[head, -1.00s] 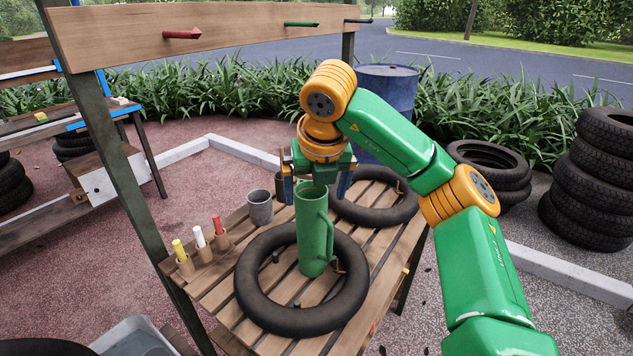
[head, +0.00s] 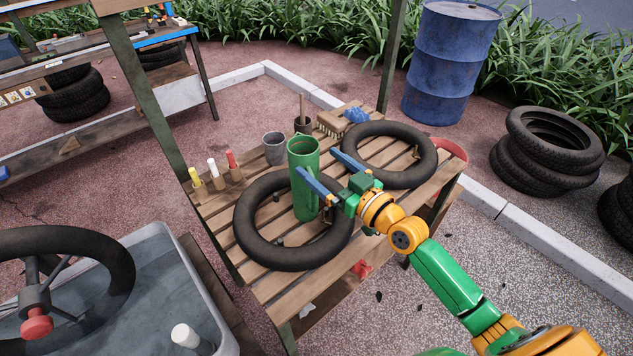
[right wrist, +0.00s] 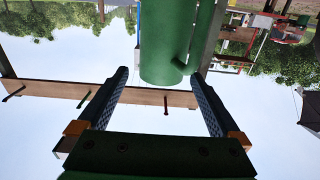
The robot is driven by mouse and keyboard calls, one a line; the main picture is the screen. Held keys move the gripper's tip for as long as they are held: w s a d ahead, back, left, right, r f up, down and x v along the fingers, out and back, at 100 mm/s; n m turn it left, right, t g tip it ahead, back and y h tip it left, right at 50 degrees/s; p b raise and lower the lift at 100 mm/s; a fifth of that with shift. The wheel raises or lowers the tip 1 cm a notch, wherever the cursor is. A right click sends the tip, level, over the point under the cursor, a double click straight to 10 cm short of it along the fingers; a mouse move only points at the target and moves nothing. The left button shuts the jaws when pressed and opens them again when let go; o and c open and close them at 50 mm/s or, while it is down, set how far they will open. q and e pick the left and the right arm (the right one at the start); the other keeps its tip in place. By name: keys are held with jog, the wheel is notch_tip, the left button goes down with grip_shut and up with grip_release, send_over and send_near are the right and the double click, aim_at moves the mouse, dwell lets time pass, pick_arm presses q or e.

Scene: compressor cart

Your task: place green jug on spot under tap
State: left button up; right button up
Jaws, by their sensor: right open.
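The green jug (head: 304,190) stands upright on the slatted bench, inside the left black rubber ring (head: 258,262). My right gripper (head: 315,162) reaches in from the right with its blue fingers spread at the jug's upper part. One finger overlaps the jug's front in the picture; the other is to its right. In the right wrist view the jug (right wrist: 165,45) hangs inverted, just beyond and between the open fingertips (right wrist: 160,73). I cannot tell whether they touch it. My left gripper is out of view. I cannot make out a tap or a marked spot.
A grey cup (head: 274,148), a brown pot (head: 303,124), a brush (head: 335,122) and a second black ring (head: 389,155) surround the jug on the bench. Three capped markers (head: 213,170) stand left. A grey tub (head: 150,265) and black wheel (head: 75,235) fill the lower left.

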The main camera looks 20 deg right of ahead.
aim_at(313, 158)
jog(key=x, duration=0.6)
jog(key=shift+s+a+r+p, duration=0.1)
jog(key=shift+a+r+p, duration=0.05)
jog(key=shift+p, duration=0.15)
jog(key=shift+s, duration=0.1)
grip_shut()
